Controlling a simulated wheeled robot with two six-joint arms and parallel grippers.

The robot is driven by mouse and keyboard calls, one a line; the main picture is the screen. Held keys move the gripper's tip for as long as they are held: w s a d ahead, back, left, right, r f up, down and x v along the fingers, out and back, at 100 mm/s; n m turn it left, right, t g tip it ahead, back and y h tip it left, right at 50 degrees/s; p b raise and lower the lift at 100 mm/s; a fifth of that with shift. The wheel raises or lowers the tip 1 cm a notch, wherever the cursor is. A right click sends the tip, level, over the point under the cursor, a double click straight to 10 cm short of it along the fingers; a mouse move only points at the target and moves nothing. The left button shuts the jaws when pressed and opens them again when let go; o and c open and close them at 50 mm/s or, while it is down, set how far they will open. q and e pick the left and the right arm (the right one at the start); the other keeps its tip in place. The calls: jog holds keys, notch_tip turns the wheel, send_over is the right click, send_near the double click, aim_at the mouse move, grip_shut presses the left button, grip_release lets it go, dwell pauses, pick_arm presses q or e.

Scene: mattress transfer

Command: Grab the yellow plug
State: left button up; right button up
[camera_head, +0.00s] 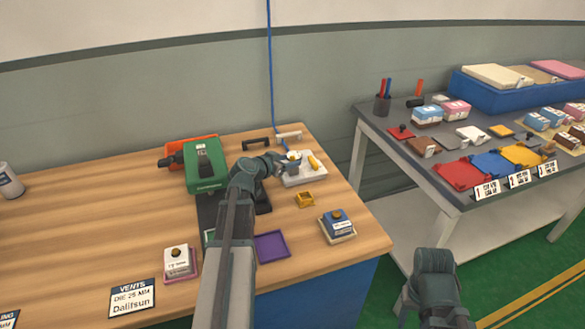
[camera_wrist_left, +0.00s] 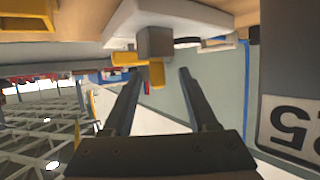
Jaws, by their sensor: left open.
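The yellow plug (camera_head: 315,162) is on the right part of a white board (camera_head: 303,180) at the far right of the wooden table. My left gripper (camera_head: 288,163) is at the board's left side. In the left wrist view, its two fingers (camera_wrist_left: 159,78) are open and apart with nothing clearly held. A yellow piece (camera_wrist_left: 157,73) shows beyond and between the fingertips, partly behind a grey block (camera_wrist_left: 155,42); I cannot tell for sure if it is the plug. The board (camera_wrist_left: 180,17) shows above. My right arm enters at the lower right; its fingers are not visible.
A green case (camera_head: 205,168) stands left of my left arm. A blue cord (camera_head: 270,80) hangs behind the board. A grey table (camera_head: 375,118) stands to the right.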

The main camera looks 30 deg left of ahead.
pick_arm(q)
jog(key=shift+w, duration=0.1)
jog(key=b+x, duration=0.1)
jog(key=x, duration=0.4)
jog(key=shift+w+d+r+b, duration=0.1)
jog(key=shift+d+r+b, duration=0.05)
jog(key=shift+b, duration=0.15)
jog(key=shift+c, duration=0.3)
grip_shut()
